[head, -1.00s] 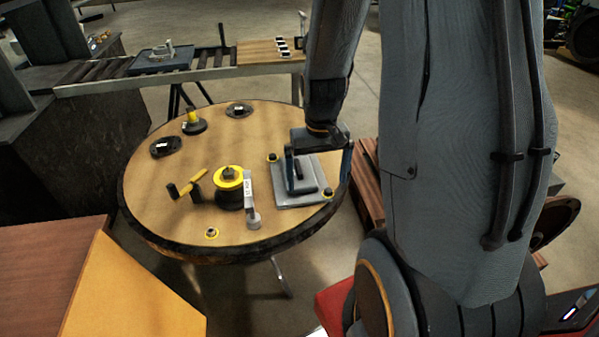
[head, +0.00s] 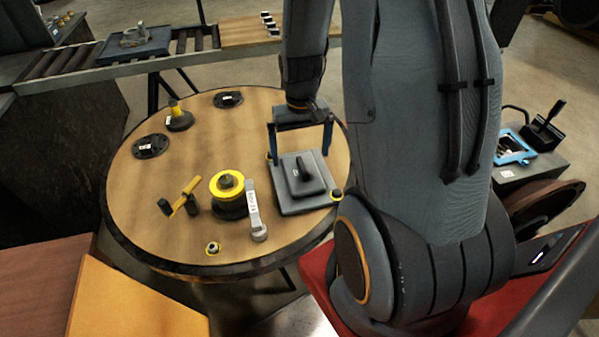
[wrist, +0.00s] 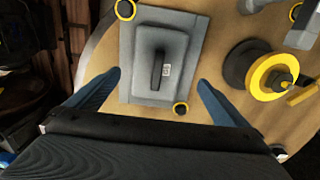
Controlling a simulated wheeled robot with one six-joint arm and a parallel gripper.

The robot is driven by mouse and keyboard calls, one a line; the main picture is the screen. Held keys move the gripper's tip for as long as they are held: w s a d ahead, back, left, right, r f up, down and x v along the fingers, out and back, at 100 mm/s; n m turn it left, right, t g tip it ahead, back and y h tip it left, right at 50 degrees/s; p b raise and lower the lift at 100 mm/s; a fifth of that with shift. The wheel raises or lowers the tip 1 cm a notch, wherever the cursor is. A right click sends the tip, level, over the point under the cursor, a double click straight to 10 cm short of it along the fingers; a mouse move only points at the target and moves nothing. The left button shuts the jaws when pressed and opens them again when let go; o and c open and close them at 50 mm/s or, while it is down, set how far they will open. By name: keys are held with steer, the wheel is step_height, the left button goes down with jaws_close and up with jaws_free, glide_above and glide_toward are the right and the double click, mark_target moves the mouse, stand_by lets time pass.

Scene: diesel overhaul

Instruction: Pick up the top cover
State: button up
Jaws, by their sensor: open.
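The top cover (head: 304,182) is a grey, square, stepped plate with a dark upright handle on top. It lies flat on the round wooden table (head: 130,207), near its right side. It also shows in the wrist view (wrist: 180,38), with the dark handle and a small white label at its middle. My gripper (head: 301,150) is open and empty above the far edge of the cover. In the wrist view its two blue fingers (wrist: 160,85) are spread wide on either side of the cover's near edge, apart from it.
Yellow-ringed round pieces sit at the cover's corners. Left of it are a yellow-and-black spool (head: 229,193), a grey lever part (head: 255,212), a yellow-handled tool (head: 180,197) and black discs (head: 150,146). A roller conveyor (head: 70,62) runs behind the table.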

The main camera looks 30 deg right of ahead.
mark_target(302, 165)
steer(key=shift+s+d+f, duration=0.1)
steer(key=shift+d+f, duration=0.1)
steer(key=shift+f, duration=0.75)
steer(key=shift+f+p, duration=0.8)
steer(key=shift+f, duration=1.35)
steer(key=c, duration=1.2)
steer(key=shift+c, duration=0.8)
steer(key=shift+r, duration=0.1)
